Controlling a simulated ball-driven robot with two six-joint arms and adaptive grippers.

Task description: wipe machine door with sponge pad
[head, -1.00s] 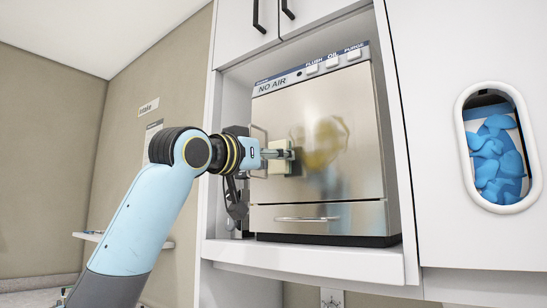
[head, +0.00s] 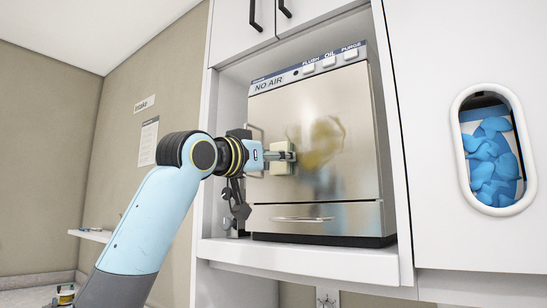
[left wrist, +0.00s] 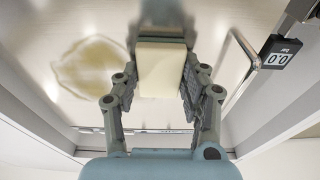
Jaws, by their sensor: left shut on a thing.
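The machine door (head: 350,125) is a shiny metal panel with a yellowish-brown stain (head: 324,140) near its middle. The stain also shows in the left wrist view (left wrist: 90,67). My left gripper (head: 287,156) is shut on a cream sponge pad (head: 283,163). The pad also shows between the fingers in the left wrist view (left wrist: 161,69). It is at the left part of the door, just left of the stain in the head view. I cannot tell whether the pad touches the door. My right gripper is not in view.
A bar handle (head: 303,218) crosses the drawer below the door. The white alcove surrounds the machine closely. Blue gloves (head: 492,162) fill an oval opening at right.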

